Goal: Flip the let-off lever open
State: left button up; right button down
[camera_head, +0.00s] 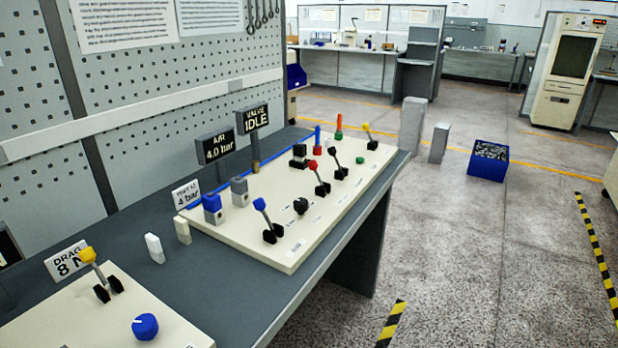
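A cream control panel (250,245) lies on the dark bench and carries several levers. A blue-knobbed lever (265,215) leans up and left in its black bracket near the front. Further back are a red-knobbed lever (318,177), a black-knobbed lever (336,163) and a yellow-knobbed lever (369,136), all upright or leaning a little left. A second panel at the lower left has a yellow-knobbed lever (95,268) beside the "DRAG 8 N" sign (67,261). The small labels are unreadable, so I cannot tell which is the let-off lever. Neither gripper is in view.
Signs read "AIR 4.0 bar" (215,149) and "VALVE IDLE" (254,118). A blue dial (145,326), a black knob (301,205) and blue-and-grey blocks (212,208) sit among the levers. A pegboard wall (150,60) rises behind.

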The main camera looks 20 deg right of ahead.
aim_at(312, 165)
jog(key=z, duration=2.15)
jog(key=i, duration=2.15)
jog(key=u, duration=3.25)
